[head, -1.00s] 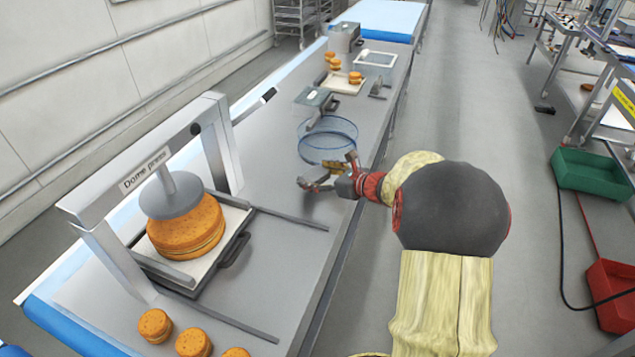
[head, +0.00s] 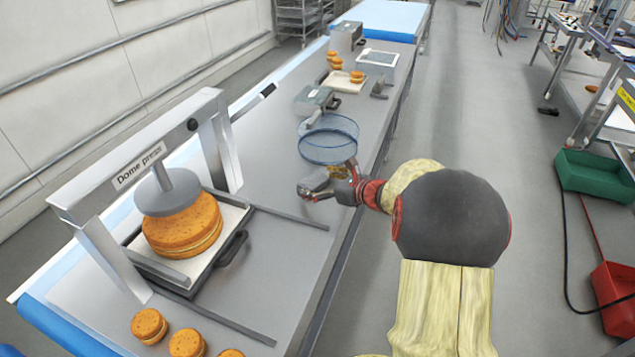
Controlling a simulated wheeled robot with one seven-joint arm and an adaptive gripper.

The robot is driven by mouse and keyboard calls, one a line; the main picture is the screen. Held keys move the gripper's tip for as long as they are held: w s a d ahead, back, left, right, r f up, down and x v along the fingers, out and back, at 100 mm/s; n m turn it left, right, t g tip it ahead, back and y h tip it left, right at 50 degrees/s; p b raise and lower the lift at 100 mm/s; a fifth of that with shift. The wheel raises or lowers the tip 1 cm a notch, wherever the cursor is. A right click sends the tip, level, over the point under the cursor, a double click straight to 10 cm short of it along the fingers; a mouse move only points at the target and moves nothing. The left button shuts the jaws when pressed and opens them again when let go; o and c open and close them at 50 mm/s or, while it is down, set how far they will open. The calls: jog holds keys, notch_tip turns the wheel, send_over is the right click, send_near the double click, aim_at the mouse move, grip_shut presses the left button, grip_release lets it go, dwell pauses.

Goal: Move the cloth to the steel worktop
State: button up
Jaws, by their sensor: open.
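I cannot make out the cloth for certain. A small yellowish patch (head: 338,171) shows just behind my gripper, at the near edge of a blue see-through round container; I cannot tell whether it is the cloth. The steel worktop (head: 285,185) is the long grey bench running from lower left to the top. My gripper (head: 328,179) is open over its right edge, just in front of the round container. Nothing is clearly between the fingers, and my gripper and wrist hide part of the worktop there.
The dome press (head: 170,195) with an orange layered round stands at left. The blue round container (head: 328,140), a grey device (head: 313,100) and a white tray (head: 346,83) with small rounds lie beyond. Bare worktop lies between press and gripper. Green (head: 595,172) and red (head: 614,292) crates stand right.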

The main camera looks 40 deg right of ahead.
jog(key=shift+r, duration=0.25)
jog(key=p+v, duration=0.3)
jog(key=v, duration=0.9)
jog(key=shift+s+f+p, duration=0.1)
jog(key=shift+f+p, duration=0.05)
jog(key=shift+p, duration=0.2)
jog(key=shift+a, duration=0.1)
jog(key=s+a+r+n+g+y, duration=0.1)
jog(key=a+r+n+g+y, duration=0.15)
jog(key=a+n, duration=0.75)
jog(key=s+a+r+n+g+y, duration=0.1)
jog(key=a+r+n+g, duration=0.4)
jog(key=a, duration=0.9)
jog(key=s+a+r+n+h, duration=0.1)
jog(key=s+a+n+h, duration=0.1)
jog(key=s+n, duration=0.4)
jog(key=s+a+r+n+h, duration=0.2)
jog(key=s+n, duration=0.5)
jog(key=n, duration=0.6)
jog(key=shift+s+a+r+h, duration=0.15)
jog(key=shift+s+a+h, duration=0.05)
jog(key=shift+a+h, duration=0.4)
